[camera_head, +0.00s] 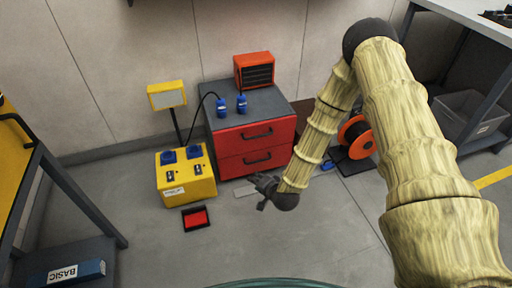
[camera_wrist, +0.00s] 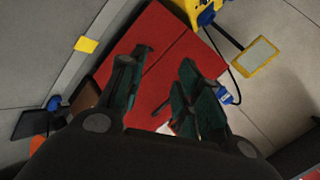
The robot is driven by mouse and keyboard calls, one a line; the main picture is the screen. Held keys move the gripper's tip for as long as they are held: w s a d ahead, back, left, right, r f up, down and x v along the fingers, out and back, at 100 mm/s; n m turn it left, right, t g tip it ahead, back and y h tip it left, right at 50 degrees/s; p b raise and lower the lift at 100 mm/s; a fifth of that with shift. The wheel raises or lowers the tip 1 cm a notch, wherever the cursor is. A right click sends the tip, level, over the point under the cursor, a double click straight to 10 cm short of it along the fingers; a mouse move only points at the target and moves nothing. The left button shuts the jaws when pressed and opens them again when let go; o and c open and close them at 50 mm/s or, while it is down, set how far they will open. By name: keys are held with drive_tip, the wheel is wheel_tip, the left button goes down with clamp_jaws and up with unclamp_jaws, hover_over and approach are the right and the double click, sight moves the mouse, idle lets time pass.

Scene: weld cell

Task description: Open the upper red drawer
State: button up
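The red drawer cabinet with a grey top (camera_head: 265,103) stands against the wall in the head view. Its upper red drawer (camera_head: 235,139) has a dark bar handle (camera_head: 257,136). The lower red drawer (camera_head: 235,166) has a similar handle. Both drawers look shut. My gripper (camera_head: 262,188) is in front of the cabinet, near its lower edge in the picture. In the wrist view, my gripper (camera_wrist: 166,58) is open, with two dark fingers spread before the red drawer fronts (camera_wrist: 160,60). Nothing shows held between them. The fingers partly hide the drawer fronts there.
A yellow box (camera_head: 186,177) stands left of the cabinet, with a red-topped dark pedal (camera_head: 195,218) on the floor. Two blue connectors and an orange heater (camera_head: 254,70) sit on the cabinet. An orange cable reel (camera_head: 357,138) is at right. Floor in front is mostly clear.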

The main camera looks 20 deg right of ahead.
drive_tip(key=w+d+f+m+t+b, duration=0.1)
drive_tip(key=w+d+m+t+b, duration=0.3)
drive_tip(key=w, duration=0.5)
drive_tip(key=m+t+h+b, duration=0.1)
drive_tip(key=m+h+b, duration=0.1)
drive_tip(key=b, duration=0.4)
approach(256, 137)
drive_tip(key=b+x, duration=0.2)
drive_tip(key=x, duration=0.8)
drive_tip(key=shift+w+d+f+b, duration=0.1)
drive_tip(key=shift+w+f+b, duration=0.1)
drive_tip(key=shift+w+b, duration=0.15)
drive_tip(key=shift+s, duration=0.1)
clamp_jaws()
